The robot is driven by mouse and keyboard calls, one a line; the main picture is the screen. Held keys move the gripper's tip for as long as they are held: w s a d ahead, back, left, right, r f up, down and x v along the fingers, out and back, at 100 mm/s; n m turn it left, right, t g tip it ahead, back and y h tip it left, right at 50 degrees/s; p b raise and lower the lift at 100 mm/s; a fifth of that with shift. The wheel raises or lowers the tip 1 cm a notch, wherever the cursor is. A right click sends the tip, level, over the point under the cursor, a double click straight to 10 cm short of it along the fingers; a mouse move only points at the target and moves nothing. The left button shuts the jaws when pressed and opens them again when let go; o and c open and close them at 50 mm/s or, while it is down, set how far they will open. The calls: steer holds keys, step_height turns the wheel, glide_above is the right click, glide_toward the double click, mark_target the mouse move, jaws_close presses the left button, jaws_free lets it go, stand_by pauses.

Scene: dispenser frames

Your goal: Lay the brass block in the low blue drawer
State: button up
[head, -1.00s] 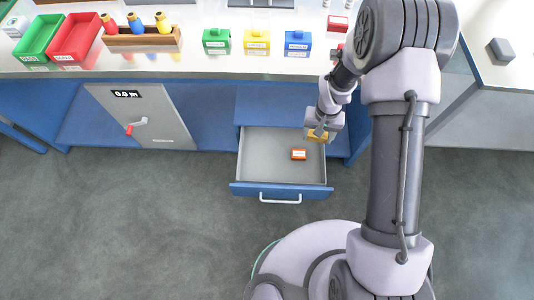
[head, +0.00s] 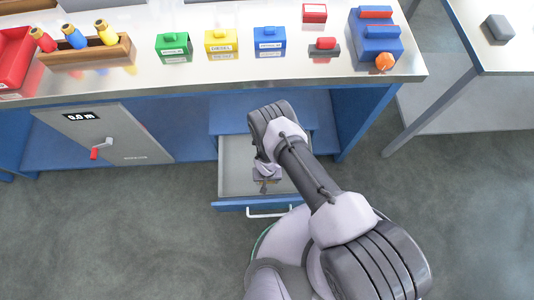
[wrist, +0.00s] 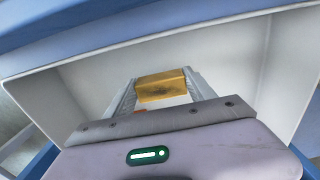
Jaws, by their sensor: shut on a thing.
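The low blue drawer (head: 235,180) is pulled open below the bench in the head view, with a grey interior. In the wrist view, its pale inner walls (wrist: 285,65) surround my gripper. My gripper (head: 266,182) is over the drawer's inside, pointing down. In the wrist view, my gripper (wrist: 161,84) is shut on the brass block (wrist: 165,89), a gold-coloured bar held between the two fingers. I cannot tell whether the block touches the drawer floor. My arm hides much of the drawer's right part in the head view.
The bench top (head: 350,75) above carries green (head: 173,47), yellow (head: 221,42) and blue (head: 270,41) boxes. A grey cabinet door with a red-handled crank (head: 98,151) stands left of the drawer.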

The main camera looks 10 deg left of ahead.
mark_target(267, 186)
step_height(267, 186, down, 5)
steer(key=b, duration=0.3)
steer(key=shift+r, duration=0.3)
jaws_close()
steer(key=shift+f, duration=0.2)
steer(key=o, duration=1.8)
jaws_free()
step_height(267, 186, up, 12)
steer(key=p, duration=0.7)
steer(key=shift+r, duration=0.2)
